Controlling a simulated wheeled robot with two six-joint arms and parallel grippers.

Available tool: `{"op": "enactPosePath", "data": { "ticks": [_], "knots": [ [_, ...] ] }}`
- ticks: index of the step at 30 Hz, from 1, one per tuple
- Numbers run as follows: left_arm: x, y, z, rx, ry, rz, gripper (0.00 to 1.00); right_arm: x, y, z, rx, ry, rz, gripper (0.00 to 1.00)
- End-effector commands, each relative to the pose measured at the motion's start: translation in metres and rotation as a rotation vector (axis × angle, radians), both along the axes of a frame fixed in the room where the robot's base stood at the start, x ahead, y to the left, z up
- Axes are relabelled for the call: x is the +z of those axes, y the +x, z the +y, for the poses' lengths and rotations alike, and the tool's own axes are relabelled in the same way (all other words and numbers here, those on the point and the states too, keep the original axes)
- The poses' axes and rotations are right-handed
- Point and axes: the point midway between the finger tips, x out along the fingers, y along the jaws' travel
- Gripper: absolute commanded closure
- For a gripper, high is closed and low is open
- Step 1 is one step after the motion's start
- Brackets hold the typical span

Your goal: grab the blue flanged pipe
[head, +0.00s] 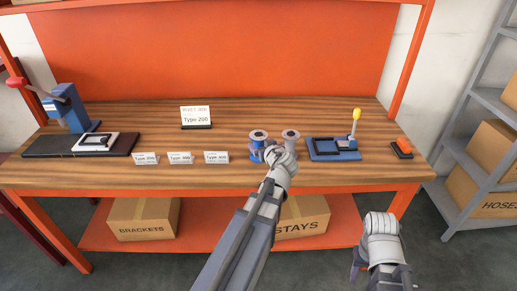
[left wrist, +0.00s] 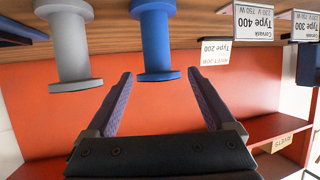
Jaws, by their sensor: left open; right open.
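The blue flanged pipe (head: 257,146) stands upright on the wooden bench top, partly covered by my left gripper. In the left wrist view, which looks upside down, the blue pipe (left wrist: 154,42) lines up with the gap between the fingers. My left gripper (left wrist: 160,76) is open and empty, its fingertips close to the pipe's flange; I cannot tell whether they touch it. In the head view the left gripper (head: 273,153) is low in front of the two pipes. My right gripper (head: 357,268) hangs in front of the bench at lower right, far from the pipe.
A grey flanged pipe (head: 290,137) stands just right of the blue one and shows in the left wrist view (left wrist: 69,45). Type cards (head: 181,157) stand to the left, a blue fixture with a yellow knob (head: 335,148) to the right. A press (head: 70,112) is far left.

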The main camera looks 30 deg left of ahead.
Motion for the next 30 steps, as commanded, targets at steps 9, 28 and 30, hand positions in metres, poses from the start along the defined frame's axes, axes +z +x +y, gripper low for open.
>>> {"op": "enactPosePath", "data": {
  "ticks": [9,28,30],
  "knots": [
    [-0.009,0.013,0.012,0.001,0.0,0.002,0.12,-0.009,0.0,0.0,0.0,0.0,0.0,0.5],
    [-0.03,0.045,0.043,-0.001,0.0,0.003,0.12,-0.03,0.0,0.0,0.0,0.0,0.0,0.5],
    [-0.03,0.045,0.043,-0.001,0.0,0.003,0.19,-0.03,0.0,0.0,0.0,0.0,0.0,0.5]
  ]
}}
